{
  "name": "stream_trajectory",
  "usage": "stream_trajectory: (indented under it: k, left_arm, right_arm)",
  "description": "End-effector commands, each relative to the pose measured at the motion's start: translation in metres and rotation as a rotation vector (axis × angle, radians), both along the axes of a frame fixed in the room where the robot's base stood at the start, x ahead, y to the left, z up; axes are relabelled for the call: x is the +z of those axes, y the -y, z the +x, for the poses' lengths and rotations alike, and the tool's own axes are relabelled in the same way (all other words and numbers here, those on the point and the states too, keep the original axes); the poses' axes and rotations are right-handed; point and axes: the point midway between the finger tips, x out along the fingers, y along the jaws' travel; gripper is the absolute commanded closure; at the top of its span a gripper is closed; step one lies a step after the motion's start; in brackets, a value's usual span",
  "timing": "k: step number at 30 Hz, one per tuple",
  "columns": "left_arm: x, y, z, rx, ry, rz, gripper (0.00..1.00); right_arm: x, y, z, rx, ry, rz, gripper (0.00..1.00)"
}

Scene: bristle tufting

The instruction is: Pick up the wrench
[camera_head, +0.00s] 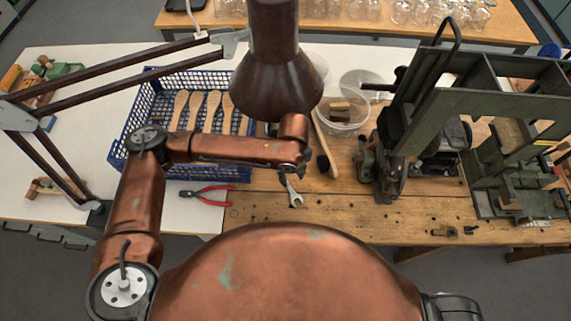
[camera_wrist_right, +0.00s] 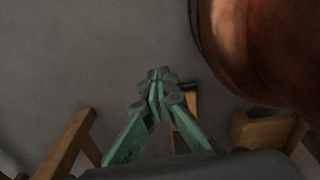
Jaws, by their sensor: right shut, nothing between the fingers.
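The small grey metal wrench (camera_head: 295,197) shows near the front edge of the wooden bench top, its open jaw end toward me. My left gripper (camera_head: 287,178) points down right at its far end, below the copper wrist. The gripper covers that end of the wrench. Its fingers are too small and dark to tell whether they are open or closed around it, or whether the wrench is off the bench. My right gripper (camera_wrist_right: 158,76) has green fingers and is shut and empty, over grey floor. It is hidden in the head view.
A blue basket (camera_head: 128,128) with wooden brush handles stands to the left, red pliers (camera_head: 213,195) in front. A brush (camera_head: 326,155) and a clear bowl (camera_head: 354,126) lie right of the gripper. A dark green machine (camera_head: 445,115) fills the right. A lamp (camera_head: 276,70) hangs close above.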

Motion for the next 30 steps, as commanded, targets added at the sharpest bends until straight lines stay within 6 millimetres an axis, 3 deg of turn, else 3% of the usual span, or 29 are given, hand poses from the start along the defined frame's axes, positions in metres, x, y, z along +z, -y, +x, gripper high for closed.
stream_trajectory:
  k: [3,6,12,22,30]
  left_arm:
    - [-0.006,-0.002,-0.002,-0.005,-0.002,0.006,0.65]
    - [-0.021,-0.002,-0.002,-0.006,-0.004,0.006,0.65]
    - [-0.054,0.0,-0.001,-0.009,-0.002,0.006,0.65]
    - [-0.076,0.001,0.001,-0.011,-0.002,0.005,0.65]
    - [-0.115,0.001,0.004,-0.011,-0.002,0.005,0.65]
  right_arm:
    - [-0.002,0.001,-0.02,-0.006,-0.025,-0.002,1.0]
    - [-0.004,0.001,-0.025,-0.007,-0.031,-0.002,1.0]
    - [-0.008,0.001,-0.024,-0.007,-0.03,-0.001,1.0]
    - [-0.01,0.001,-0.013,-0.004,-0.014,-0.001,1.0]
    - [-0.016,0.001,-0.015,-0.004,-0.018,-0.001,1.0]
